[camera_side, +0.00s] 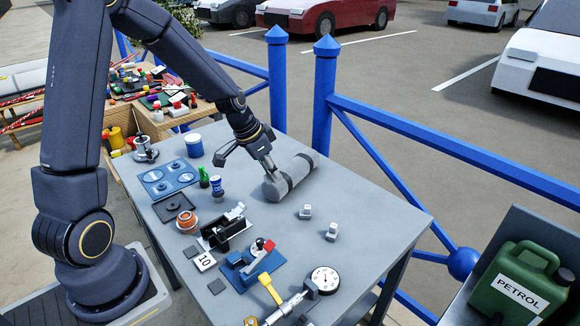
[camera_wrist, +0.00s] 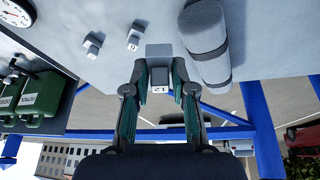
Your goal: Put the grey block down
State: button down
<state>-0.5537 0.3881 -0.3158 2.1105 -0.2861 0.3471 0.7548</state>
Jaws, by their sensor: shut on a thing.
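My gripper (camera_wrist: 160,82) is shut on a grey block (camera_wrist: 159,54) with the number 12 on its near face. The block sits between the two fingertips in the wrist view. In the side view my gripper (camera_side: 246,161) is over the back part of the grey table (camera_side: 375,220), beside a grey roll. I cannot make out the held block there, and its height above the table is unclear. Two other small grey blocks, one (camera_side: 306,212) and another (camera_side: 331,232), stand on the table; they also show in the wrist view (camera_wrist: 132,38) (camera_wrist: 92,45).
The grey roll with dark bands (camera_side: 291,177) lies close to my gripper; it is right of the block in the wrist view (camera_wrist: 206,45). A dial gauge (camera_side: 324,280), a black fixture (camera_side: 222,232) and a blue tray (camera_side: 167,179) stand on the table. Its right part is bare.

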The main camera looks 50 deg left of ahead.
jog(key=s+d+r+m+g+h, duration=0.1)
jog(key=s+d+m, duration=0.25)
jog(key=d, duration=0.75)
jog(key=s+d+m+h, duration=0.1)
jog(key=s+d+m, duration=0.25)
jog(key=d, duration=0.75)
send_near(370, 260)
jog(key=shift+w+d+f+n, duration=0.25)
jog(key=shift+d+f+n, duration=0.05)
jog(key=shift+d+f, duration=0.55)
jog(key=shift+w+f, duration=0.15)
jog(key=shift+w, duration=0.05)
jog(key=shift+w+d+f, duration=0.1)
jog(key=shift+w+f, duration=0.05)
jog(key=shift+f, duration=0.75)
jog(key=shift+w+f, duration=0.15)
jog(key=shift+f, duration=0.8)
jog(key=shift+f, duration=0.1)
jog(key=c, duration=1)
grip_release()
jog(key=shift+o, duration=0.2)
